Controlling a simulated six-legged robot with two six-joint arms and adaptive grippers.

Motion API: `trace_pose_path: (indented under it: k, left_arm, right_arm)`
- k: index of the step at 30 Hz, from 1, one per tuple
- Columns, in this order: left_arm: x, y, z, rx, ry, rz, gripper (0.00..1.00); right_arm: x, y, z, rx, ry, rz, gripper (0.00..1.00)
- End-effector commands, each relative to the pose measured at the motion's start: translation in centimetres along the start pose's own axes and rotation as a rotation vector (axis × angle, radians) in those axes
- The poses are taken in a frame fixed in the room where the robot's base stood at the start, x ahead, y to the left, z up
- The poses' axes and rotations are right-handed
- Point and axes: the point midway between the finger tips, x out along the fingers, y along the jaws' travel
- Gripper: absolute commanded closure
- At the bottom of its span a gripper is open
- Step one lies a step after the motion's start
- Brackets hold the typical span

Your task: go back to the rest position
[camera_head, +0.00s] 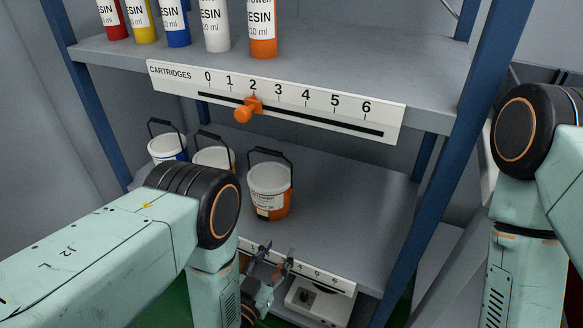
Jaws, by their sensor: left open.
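My left arm comes in from the left and bends down at its black joint in front of the shelf unit. My left gripper (272,262) is open and empty, low in the picture. It is in front of the lower scale strip (335,282), below the orange-and-white bucket (270,190). I cannot tell whether it touches the strip. My right arm hangs down along the right edge, and its gripper is out of the picture.
Several resin cartridges, one of them orange (262,28), stand on the upper shelf (330,55). The cartridge scale (385,122) has its orange slider (249,108) at about 2. Blue (167,148) and yellow (212,158) buckets stand behind my arm. A white device (320,302) sits below.

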Motion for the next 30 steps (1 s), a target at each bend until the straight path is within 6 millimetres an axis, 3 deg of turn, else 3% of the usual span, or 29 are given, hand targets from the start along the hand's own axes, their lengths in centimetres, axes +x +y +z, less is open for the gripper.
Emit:
trace_pose_path:
  k: [5, 8, 10, 14, 16, 21, 24, 27, 30]
  left_arm:
    - [-0.6, -0.8, 0.3, 0.002, -0.067, -0.014, 0.54]
    - [-2.2, -2.5, 0.9, -0.001, -0.220, -0.045, 0.54]
    - [-4.4, -3.9, 1.5, -0.011, -0.373, -0.076, 0.54]
    - [-10.4, -6.0, 2.1, -0.052, -0.688, -0.145, 0.54]
    - [-14.4, -6.6, 1.8, -0.087, -0.859, -0.181, 0.54]
    - [-24.6, -6.1, -0.7, -0.194, -1.233, -0.255, 0.54]
    - [-29.0, -5.2, -2.5, -0.248, -1.387, -0.280, 0.54]
    - [-31.9, -4.4, -3.9, -0.287, -1.488, -0.293, 0.54]
    - [-33.4, -3.9, -4.6, -0.307, -1.540, -0.299, 0.54]
  right_arm:
    - [-0.6, 0.0, 0.0, 0.000, 0.000, 0.000, 1.00]
    - [-1.8, 0.0, 0.0, 0.000, 0.000, 0.000, 1.00]
    - [-3.0, 0.0, 0.0, 0.000, 0.000, 0.000, 1.00]
    - [-5.1, 0.0, 0.0, 0.000, 0.000, 0.000, 1.00]
    - [-6.3, -0.1, 0.0, 0.000, 0.000, 0.000, 1.00]
    - [-8.6, -0.1, 0.0, 0.000, 0.000, 0.000, 1.00]
    - [-9.4, -0.1, 0.0, 0.000, 0.000, 0.000, 1.00]
    - [-9.9, -0.1, 0.0, 0.000, 0.000, 0.000, 1.00]
    - [-10.1, -0.1, 0.0, 0.000, 0.000, 0.000, 1.00]
